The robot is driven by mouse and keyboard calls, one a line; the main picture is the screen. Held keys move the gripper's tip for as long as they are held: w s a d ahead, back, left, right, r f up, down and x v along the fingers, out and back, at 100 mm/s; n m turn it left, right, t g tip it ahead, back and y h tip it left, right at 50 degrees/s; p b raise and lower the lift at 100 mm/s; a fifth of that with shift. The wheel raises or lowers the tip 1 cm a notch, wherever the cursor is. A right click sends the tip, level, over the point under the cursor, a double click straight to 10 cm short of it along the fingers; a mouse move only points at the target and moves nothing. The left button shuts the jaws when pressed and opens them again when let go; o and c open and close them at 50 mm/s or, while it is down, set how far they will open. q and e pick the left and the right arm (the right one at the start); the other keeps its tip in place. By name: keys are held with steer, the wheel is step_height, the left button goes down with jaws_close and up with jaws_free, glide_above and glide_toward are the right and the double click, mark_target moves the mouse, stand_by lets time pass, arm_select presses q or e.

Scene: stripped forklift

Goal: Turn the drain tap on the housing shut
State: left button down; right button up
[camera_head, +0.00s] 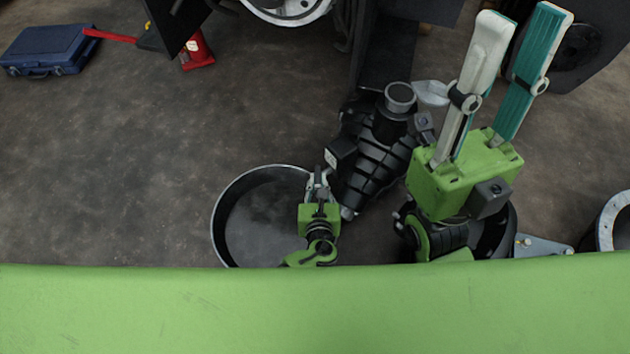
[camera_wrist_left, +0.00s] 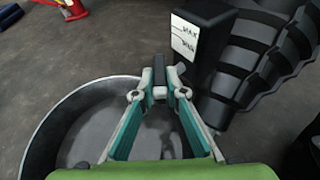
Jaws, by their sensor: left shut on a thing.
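The black ribbed housing (camera_head: 375,165) stands right of centre in the head view and at the upper right in the left wrist view (camera_wrist_left: 265,60). A white label (camera_wrist_left: 184,38) with dark marks, too small to read surely, sits on a black block on it. My left gripper (camera_head: 319,180) is beside the housing's lower left. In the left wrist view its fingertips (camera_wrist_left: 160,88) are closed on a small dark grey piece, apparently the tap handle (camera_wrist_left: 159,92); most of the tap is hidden. My right gripper (camera_head: 520,55) points up, fingers apart, empty, close to the head camera.
A round black pan (camera_head: 222,205) lies on the floor below my left gripper. A blue case (camera_head: 48,48) and a red stand (camera_head: 198,52) are at the upper left. Dark machine parts stand behind the housing.

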arm_select(q)
steer(key=shift+w+d+r+n+y, duration=0.1)
steer(key=shift+d+n+y, duration=0.15)
steer(key=shift+n+y, duration=0.4)
steer(key=c, duration=2)
jaws_free()
steer(key=shift+c, duration=0.2)
steer(key=shift+s, duration=0.5)
steer(key=v, duration=1.1)
steer(key=shift+r, duration=0.15)
